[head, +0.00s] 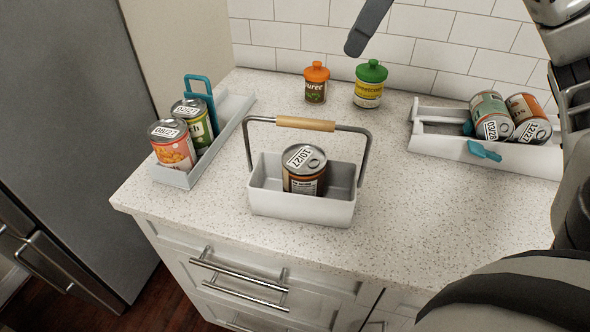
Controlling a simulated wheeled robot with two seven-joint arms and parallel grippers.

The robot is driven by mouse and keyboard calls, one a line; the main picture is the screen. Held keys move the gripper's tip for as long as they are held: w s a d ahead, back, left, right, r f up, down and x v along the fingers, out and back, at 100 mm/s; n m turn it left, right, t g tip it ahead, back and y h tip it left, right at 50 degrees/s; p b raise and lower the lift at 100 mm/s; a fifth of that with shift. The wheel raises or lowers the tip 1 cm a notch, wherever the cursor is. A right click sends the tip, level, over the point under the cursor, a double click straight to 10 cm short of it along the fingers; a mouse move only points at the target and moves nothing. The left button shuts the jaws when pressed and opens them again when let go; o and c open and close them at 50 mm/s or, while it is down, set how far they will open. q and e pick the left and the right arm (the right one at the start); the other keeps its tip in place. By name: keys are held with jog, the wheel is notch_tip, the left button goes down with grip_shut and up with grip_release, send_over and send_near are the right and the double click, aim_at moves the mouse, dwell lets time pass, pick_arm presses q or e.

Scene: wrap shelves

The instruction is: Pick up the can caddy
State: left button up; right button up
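The can caddy (300,205) is a light grey open box in the middle of the counter. Its grey metal handle stands upright with a wooden grip (306,124) across the top. One can (304,168) with a dated lid stands inside it. Of my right gripper (368,28), only what looks like one dark finger shows, at the top edge above and to the right of the wooden grip, apart from it. The rest is cut off, so its opening is hidden. My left gripper is out of view.
A grey tray (230,125) with a teal handle holds two cans at left. Orange-lidded (316,83) and green-lidded (370,84) jars stand by the tiled wall. A white tray (440,143) at right holds two tilted cans. The counter around the caddy is clear.

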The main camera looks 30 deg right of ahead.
aim_at(306, 121)
jog(key=shift+s+a+x, duration=0.1)
jog(key=shift+a+x, duration=0.1)
jog(key=shift+x, duration=2.15)
jog(key=shift+s+a+x, duration=0.1)
jog(key=shift+a+x, duration=0.1)
jog(key=shift+x, duration=2.2)
jog(key=shift+s+a+x, duration=0.1)
jog(key=shift+a+x, duration=0.05)
jog(key=shift+x, duration=2.2)
jog(key=shift+w+r, duration=0.1)
jog(key=shift+r, duration=0.1)
grip_shut()
jog(key=shift+r, duration=0.1)
